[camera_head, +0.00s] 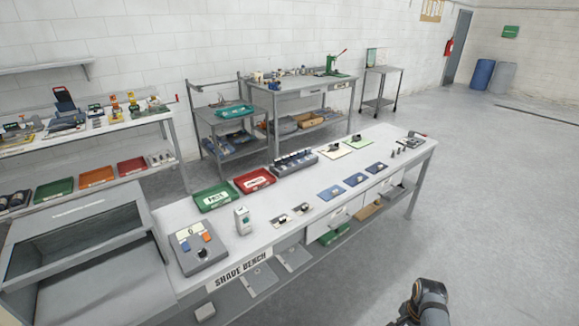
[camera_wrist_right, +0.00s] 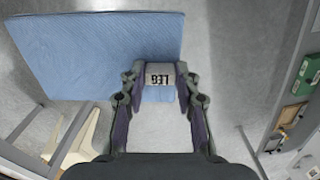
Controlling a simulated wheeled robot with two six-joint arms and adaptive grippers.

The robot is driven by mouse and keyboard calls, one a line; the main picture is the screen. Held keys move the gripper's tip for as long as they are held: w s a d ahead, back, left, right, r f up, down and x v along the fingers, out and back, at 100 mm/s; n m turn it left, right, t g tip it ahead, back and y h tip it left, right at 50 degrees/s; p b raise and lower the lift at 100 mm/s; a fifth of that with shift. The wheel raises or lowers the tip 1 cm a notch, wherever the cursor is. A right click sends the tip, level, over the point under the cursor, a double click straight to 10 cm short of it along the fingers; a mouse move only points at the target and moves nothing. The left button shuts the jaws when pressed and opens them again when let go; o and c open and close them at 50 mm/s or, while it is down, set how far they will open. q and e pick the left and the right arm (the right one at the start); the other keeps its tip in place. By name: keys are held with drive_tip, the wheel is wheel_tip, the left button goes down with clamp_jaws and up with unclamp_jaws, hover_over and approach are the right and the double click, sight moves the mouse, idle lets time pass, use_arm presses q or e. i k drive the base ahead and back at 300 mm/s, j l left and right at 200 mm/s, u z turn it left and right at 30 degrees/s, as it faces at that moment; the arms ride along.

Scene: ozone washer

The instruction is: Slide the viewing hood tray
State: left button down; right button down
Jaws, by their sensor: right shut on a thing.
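A grey open-fronted box that looks like the viewing hood (camera_head: 75,232) stands at the left end of the shade bench (camera_head: 310,200) in the head view. A flat grey surface lies inside its open front; I cannot tell whether this is the tray. In the right wrist view, my right gripper (camera_wrist_right: 161,84) is shut on a small pale grey piece with dark upside-down lettering (camera_wrist_right: 160,72). The fingers hold it from both sides. My right arm enters at the bottom right of the head view, with its gripper out of frame. My left gripper is in neither view.
A blue textured sheet (camera_wrist_right: 100,45) lies beyond the right gripper in the wrist view. The bench carries a grey device (camera_head: 198,250), a green tray (camera_head: 214,197), a red tray (camera_head: 254,180) and blue cards. Open floor lies right of the bench.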

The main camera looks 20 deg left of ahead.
sight(134, 288)
drive_tip(key=u, duration=2.35)
drive_tip(key=j, duration=0.1)
